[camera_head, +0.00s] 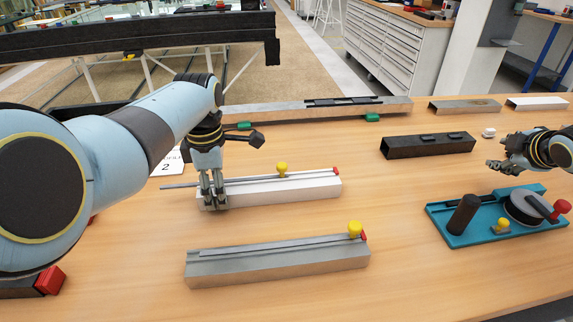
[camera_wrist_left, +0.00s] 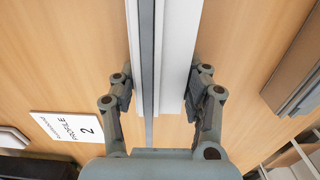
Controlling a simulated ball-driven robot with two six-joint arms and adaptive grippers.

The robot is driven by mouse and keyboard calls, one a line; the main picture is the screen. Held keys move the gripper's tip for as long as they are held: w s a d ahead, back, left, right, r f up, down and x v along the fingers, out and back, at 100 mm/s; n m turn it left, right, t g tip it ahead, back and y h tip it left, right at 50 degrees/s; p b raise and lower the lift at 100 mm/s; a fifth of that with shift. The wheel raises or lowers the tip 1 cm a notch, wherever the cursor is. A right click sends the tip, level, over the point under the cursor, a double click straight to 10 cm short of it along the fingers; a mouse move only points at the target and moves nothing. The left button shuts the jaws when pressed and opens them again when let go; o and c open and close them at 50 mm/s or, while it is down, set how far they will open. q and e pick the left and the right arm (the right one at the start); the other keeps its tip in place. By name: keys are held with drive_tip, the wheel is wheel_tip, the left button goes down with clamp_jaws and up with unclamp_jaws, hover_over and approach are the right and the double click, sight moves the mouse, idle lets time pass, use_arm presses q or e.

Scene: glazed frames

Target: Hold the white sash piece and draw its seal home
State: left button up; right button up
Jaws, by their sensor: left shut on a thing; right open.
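The white sash piece (camera_head: 300,190) lies on the bench in front of me, with a grey seal strip (camera_head: 235,182) along its top. The strip sticks out past the piece's left end. A yellow knob (camera_head: 282,168) stands on the strip and a red stop (camera_head: 336,171) sits at the right end. My left gripper (camera_head: 214,203) is shut on the white piece near its left end. In the left wrist view its fingers straddle the white piece (camera_wrist_left: 180,60) and the grey seal (camera_wrist_left: 147,70). My right gripper (camera_head: 497,167) is open and empty at the far right.
A grey profile (camera_head: 280,262) with a yellow knob lies in front. A black profile (camera_head: 428,146) lies behind to the right. A teal tray (camera_head: 470,237) with a black cylinder and a disc stands at right. A long profile (camera_head: 320,108) lies at the back. A "PROFILE 2" card (camera_wrist_left: 68,126) lies at left.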

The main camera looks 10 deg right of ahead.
drive_tip(key=w+a+r+t+y, duration=0.1)
drive_tip(key=w+a+r+y, duration=0.3)
drive_tip(key=a, duration=0.6)
drive_tip(key=w+a+r+n+t+y, duration=0.1)
drive_tip(key=a+r+t+y, duration=0.1)
drive_tip(key=a+r, duration=0.55)
drive_tip(key=w+a+r+t+y, duration=0.1)
drive_tip(key=w+a+r+y, duration=0.2)
drive_tip(key=a, duration=0.8)
drive_tip(key=m+g+y, duration=0.3)
drive_tip(key=g+y, duration=0.1)
drive_tip(key=y, duration=0.1)
approach(282, 165)
drive_tip(key=x, duration=0.7)
drive_tip(key=shift+w+a+f, duration=0.1)
drive_tip(key=shift+w+a, duration=0.05)
drive_tip(key=shift+a, duration=0.05)
drive_tip(key=shift+w+a+f, duration=0.25)
drive_tip(key=shift+w+a, duration=0.2)
clamp_jaws()
